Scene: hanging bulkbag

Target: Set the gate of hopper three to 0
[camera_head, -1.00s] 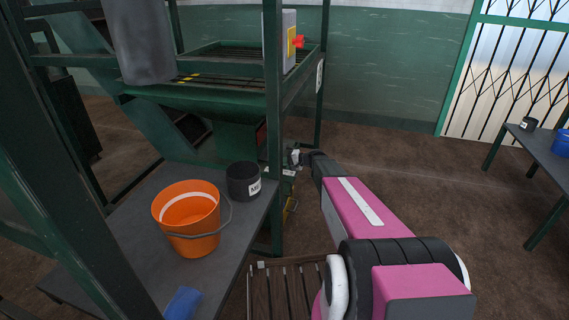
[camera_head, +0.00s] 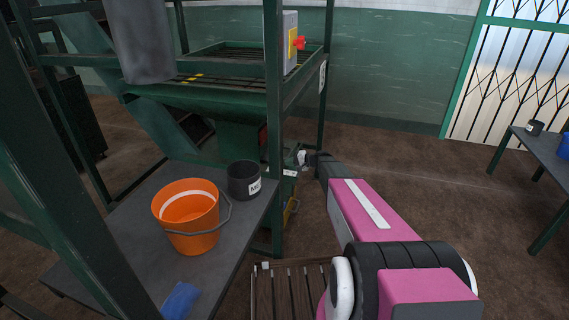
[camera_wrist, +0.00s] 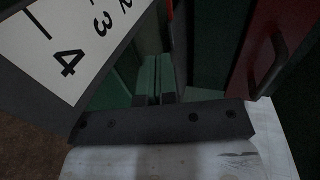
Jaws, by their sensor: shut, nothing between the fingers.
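My gripper (camera_wrist: 157,72) is shut and empty in the wrist view, its two fingers side by side beyond a dark bolted crossbar. A white scale plate (camera_wrist: 75,40) with black numerals, 4, 3 and part of a 2, is close at upper left. A red panel (camera_wrist: 268,45) with a dark handle (camera_wrist: 273,62) is at right. I cannot tell which part is the gate. In the head view my gripper (camera_head: 301,158) is small, just right of a green frame post, beside the lower part of a green hopper (camera_head: 236,143). No hopper number is readable.
The green frame post (camera_head: 274,120) stands close left of my arm. A grey bench (camera_head: 130,235) holds an orange bucket (camera_head: 190,215) and a dark labelled pot (camera_head: 243,180). A slatted wooden pallet (camera_head: 290,290) lies below. Open floor (camera_head: 400,165) is to the right.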

